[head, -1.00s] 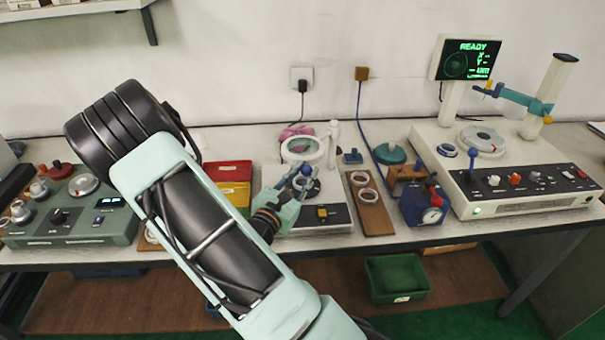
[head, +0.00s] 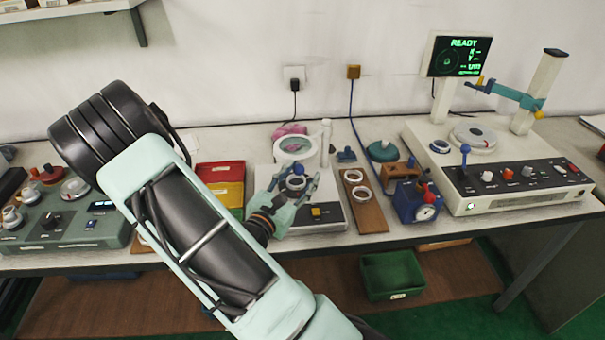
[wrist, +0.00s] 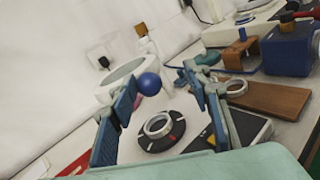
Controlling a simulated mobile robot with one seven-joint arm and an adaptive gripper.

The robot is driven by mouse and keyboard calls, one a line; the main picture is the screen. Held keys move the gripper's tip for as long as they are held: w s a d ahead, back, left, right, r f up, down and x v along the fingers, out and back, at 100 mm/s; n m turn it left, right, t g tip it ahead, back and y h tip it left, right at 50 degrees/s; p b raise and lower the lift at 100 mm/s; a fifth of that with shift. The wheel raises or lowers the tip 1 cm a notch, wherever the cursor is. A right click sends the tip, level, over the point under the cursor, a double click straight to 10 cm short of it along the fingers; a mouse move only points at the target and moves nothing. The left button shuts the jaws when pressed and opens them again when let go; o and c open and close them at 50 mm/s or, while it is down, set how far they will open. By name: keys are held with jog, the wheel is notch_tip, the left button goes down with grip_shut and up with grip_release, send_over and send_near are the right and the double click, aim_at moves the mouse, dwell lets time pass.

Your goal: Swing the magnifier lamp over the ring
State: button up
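The magnifier lamp (head: 279,146) is a white round head with a pale lens on a white post, at the back of a grey-white station. It also shows in the wrist view (wrist: 104,90). A blue ball knob (wrist: 149,84) sits at its near side. A metal ring (wrist: 158,125) lies on a dark round stage with a red mark, in front of the lamp head. My gripper (wrist: 162,80) is open, its blue-padded fingers either side of the knob with gaps. In the head view my gripper (head: 297,178) partly hides the stage.
A wooden board (head: 372,212) with two rings stands right of the station, then a blue gauge block (head: 405,207). Red and yellow bins (head: 222,172) stand to the left, near my forearm. A large measuring machine (head: 520,190) fills the right.

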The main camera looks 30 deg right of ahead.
jog(key=v, duration=1.1)
jog(key=shift+w, duration=0.1)
